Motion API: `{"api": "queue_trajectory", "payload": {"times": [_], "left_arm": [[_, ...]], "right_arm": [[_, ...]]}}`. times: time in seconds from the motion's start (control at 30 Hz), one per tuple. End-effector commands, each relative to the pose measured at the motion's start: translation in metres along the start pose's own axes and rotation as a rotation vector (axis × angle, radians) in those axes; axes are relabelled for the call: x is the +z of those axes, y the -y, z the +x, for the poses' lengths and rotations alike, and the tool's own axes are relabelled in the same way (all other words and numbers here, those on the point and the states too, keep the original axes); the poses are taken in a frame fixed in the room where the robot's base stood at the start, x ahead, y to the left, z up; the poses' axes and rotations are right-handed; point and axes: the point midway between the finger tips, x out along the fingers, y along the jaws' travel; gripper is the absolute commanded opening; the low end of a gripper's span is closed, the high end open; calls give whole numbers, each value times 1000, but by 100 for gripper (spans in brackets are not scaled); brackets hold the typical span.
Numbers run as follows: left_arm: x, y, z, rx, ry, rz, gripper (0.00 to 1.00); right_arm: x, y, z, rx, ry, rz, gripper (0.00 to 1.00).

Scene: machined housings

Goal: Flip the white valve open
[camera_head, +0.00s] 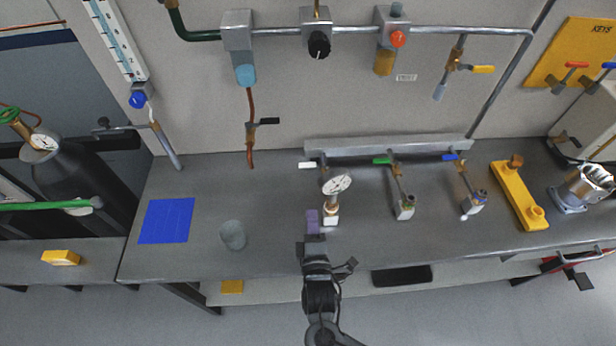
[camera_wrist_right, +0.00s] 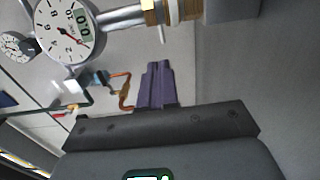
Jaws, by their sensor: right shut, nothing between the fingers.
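The white valve handle (camera_head: 308,165) is a short white lever at the left end of the grey manifold bar on the bench, pointing left. A round pressure gauge (camera_head: 337,184) stands on the branch just below it and also shows large in the right wrist view (camera_wrist_right: 70,28). My right gripper (camera_head: 312,222) has purple fingers and is shut and empty. It is left of the gauge's base and nearer the bench front than the white handle, apart from the handle. Its closed fingers also show in the right wrist view (camera_wrist_right: 154,84). My left gripper is not in view.
Green (camera_head: 382,161) and blue (camera_head: 450,157) valve handles sit farther right on the manifold bar (camera_head: 400,143). A grey cup (camera_head: 233,235) and a blue mat (camera_head: 166,221) are to the left. A yellow bracket (camera_head: 520,197) stands at the right.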

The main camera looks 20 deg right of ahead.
Motion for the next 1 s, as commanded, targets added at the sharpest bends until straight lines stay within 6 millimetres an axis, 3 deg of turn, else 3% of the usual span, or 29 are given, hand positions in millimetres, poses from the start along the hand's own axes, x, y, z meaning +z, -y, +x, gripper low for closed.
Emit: {"api": "queue_trajectory", "payload": {"times": [0.37,1.0], "left_arm": [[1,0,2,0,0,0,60],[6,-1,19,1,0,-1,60]], "right_arm": [[0,1,14,2,1,-1,0],[0,1,119,1,0,-1,0]]}}
